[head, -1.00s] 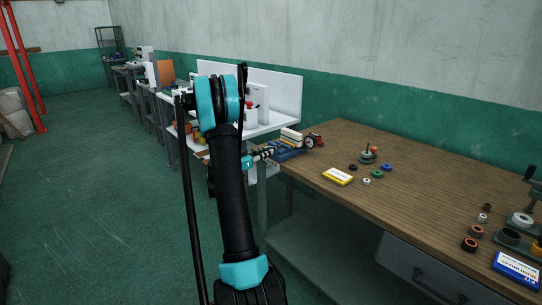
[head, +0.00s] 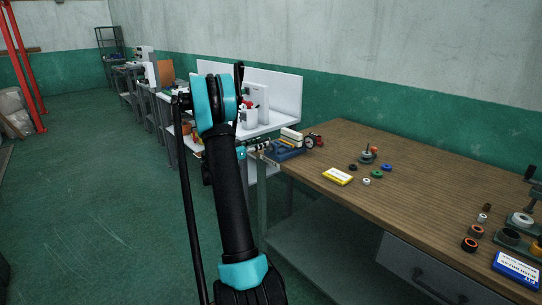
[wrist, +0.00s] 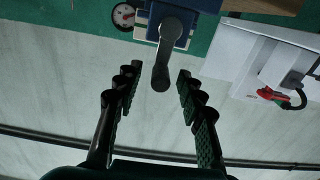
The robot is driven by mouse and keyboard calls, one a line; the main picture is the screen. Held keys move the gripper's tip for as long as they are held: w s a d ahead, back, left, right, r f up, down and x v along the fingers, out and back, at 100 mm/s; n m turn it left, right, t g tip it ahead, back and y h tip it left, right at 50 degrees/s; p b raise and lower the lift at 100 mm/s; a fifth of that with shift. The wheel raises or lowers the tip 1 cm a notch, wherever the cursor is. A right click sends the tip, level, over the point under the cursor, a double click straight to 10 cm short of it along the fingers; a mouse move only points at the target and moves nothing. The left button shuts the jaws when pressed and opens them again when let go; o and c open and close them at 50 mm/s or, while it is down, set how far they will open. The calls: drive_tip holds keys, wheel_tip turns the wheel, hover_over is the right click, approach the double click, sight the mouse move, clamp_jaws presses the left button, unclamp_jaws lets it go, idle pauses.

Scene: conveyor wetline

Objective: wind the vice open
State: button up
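The blue vice (head: 287,152) stands at the far left corner of the wooden bench, with a pale block at its top. In the wrist view the vice's blue body (wrist: 182,8) is at the top edge. Its dark crank handle (wrist: 172,40) points down from it, its rounded end between my fingertips. My gripper (wrist: 157,90) is open, with a finger on each side of the handle's end and gaps showing on both sides. In the head view my gripper (head: 258,148) is small, just left of the vice, partly hidden by my arm.
The wooden bench (head: 400,195) carries a yellow box (head: 338,176), several coloured rings and a blue-and-white box (head: 517,268). A white workstation (head: 285,95) stands behind my arm. Floor at left is clear.

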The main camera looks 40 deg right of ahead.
drive_tip(key=shift+a, duration=0.1)
drive_tip(key=a, duration=0.6)
drive_tip(key=shift+s+a, duration=0.3)
drive_tip(key=shift+a, duration=0.1)
idle(0.5)
